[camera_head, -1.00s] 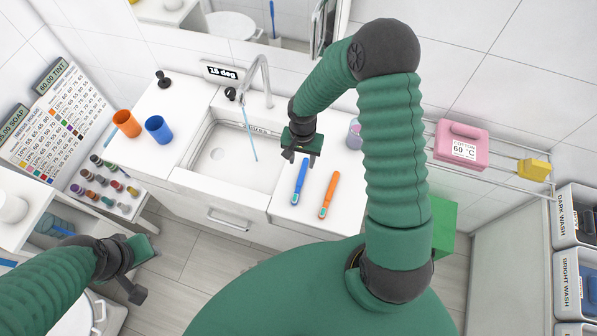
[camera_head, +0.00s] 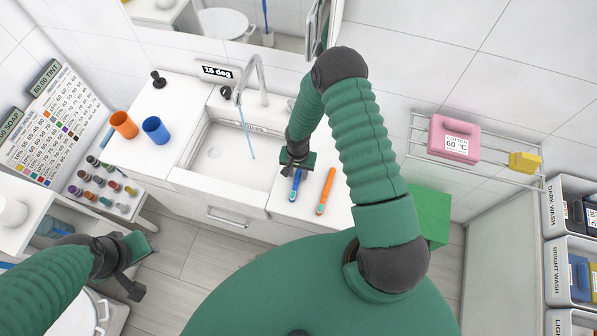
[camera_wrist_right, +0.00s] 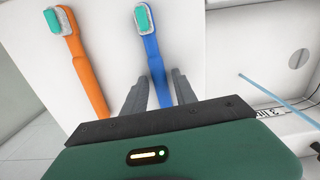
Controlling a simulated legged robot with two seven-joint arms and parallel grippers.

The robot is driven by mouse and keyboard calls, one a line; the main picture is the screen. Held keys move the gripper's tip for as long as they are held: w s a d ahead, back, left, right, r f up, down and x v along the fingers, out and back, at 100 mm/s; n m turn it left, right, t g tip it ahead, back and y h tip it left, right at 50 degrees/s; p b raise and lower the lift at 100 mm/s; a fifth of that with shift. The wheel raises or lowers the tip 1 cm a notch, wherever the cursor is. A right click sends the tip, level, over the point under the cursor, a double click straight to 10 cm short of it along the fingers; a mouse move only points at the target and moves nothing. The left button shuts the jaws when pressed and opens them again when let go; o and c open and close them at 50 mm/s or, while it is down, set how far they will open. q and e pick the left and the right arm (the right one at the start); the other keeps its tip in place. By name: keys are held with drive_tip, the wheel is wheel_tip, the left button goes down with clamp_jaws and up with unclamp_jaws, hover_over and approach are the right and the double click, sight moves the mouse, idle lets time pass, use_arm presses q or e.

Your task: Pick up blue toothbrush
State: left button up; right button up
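The blue toothbrush (camera_head: 295,184) lies on the white counter right of the sink; its upper part is hidden under my right gripper (camera_head: 294,168) in the head view. In the right wrist view the blue toothbrush (camera_wrist_right: 153,55) has its handle between the two grey fingers of my right gripper (camera_wrist_right: 158,95), which are open with a gap on each side. I cannot tell how high the fingers are above the counter.
An orange toothbrush (camera_head: 326,190) lies close beside the blue one; it also shows in the wrist view (camera_wrist_right: 82,60). The sink (camera_head: 222,150), with a running tap (camera_head: 262,88), is to the left. Orange (camera_head: 124,124) and blue (camera_head: 156,130) cups stand on the far left counter.

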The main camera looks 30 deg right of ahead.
drive_tip(key=shift+s+a+r, duration=0.1)
clamp_jaws()
